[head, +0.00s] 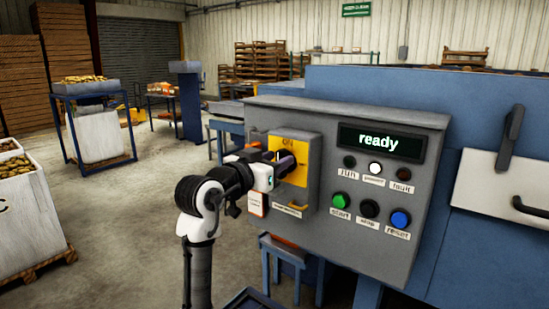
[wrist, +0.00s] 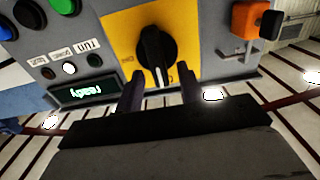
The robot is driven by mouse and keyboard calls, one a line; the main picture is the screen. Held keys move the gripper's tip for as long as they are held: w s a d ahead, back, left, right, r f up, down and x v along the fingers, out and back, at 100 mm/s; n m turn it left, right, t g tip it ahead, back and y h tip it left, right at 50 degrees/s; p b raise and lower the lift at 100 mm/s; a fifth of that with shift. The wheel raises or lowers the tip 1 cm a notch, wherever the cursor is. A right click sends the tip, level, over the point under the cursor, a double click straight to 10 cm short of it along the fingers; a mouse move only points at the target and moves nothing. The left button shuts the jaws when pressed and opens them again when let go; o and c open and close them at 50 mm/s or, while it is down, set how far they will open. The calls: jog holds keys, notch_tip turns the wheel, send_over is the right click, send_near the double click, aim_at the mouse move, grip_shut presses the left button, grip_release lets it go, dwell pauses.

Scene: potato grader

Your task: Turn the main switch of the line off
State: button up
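The main switch is a black rotary knob (wrist: 156,55) on a yellow plate (head: 291,148), on the left part of the grey control panel. The wrist view shows the panel upside down. In the head view my gripper (head: 283,163) covers the knob. Whether the fingers touch the knob I cannot tell.
The panel's display (head: 381,143) reads "ready", and the middle white lamp (head: 375,168) is lit. Green (head: 340,201), black (head: 369,209) and blue (head: 400,218) buttons sit below. An orange block (wrist: 244,20) hangs beside the switch. Open floor lies left of the panel.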

grip_shut()
jog(key=shift+f+b, duration=0.1)
jog(key=shift+b, duration=0.25)
jog(key=shift+s+d+f+m+b, duration=0.15)
jog(key=shift+d+f+m+b, duration=0.15)
jog(key=shift+m+b, duration=2.15)
jog(key=shift+s+d+f+m+b, duration=0.2)
jog(key=shift+m+b, duration=1.2)
jog(key=shift+m, duration=2.1)
jog(key=shift+s+d+f+m+b, duration=0.2)
jog(key=shift+f+m+b, duration=0.15)
jog(key=shift+m+b, duration=2.1)
jog(key=shift+m+p, duration=0.45)
jog(key=shift+m, duration=0.25)
grip_release()
